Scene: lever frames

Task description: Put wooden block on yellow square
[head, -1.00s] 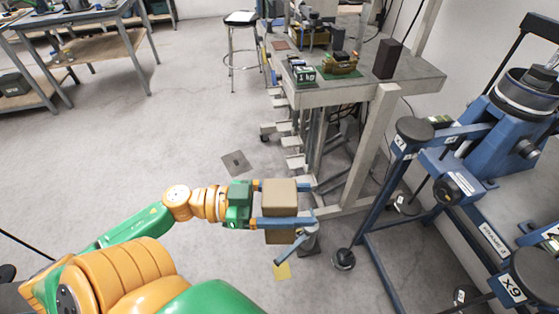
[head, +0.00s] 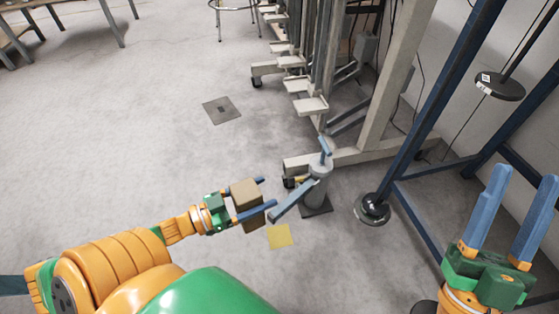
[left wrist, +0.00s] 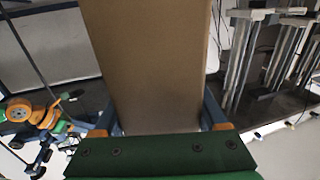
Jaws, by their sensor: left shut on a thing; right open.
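The wooden block (head: 245,194) is a plain tan box held between the blue fingers of my left gripper (head: 268,192), which is shut on it. In the left wrist view, the block (left wrist: 150,65) fills the middle and hides much behind it. The yellow square (head: 279,236) lies flat on the floor, below and slightly right of the block in the head view. Block and square look apart in the picture; the height between them is hard to judge. My right gripper (head: 524,178) is open and empty at the right, fingers pointing up in the picture.
A grey post with blue levers (head: 318,185) stands on a dark base right beside the yellow square. Beyond it is a grey metal frame (head: 375,110). A blue rack (head: 435,110) stands at the right. The floor (head: 120,150) to the left is clear.

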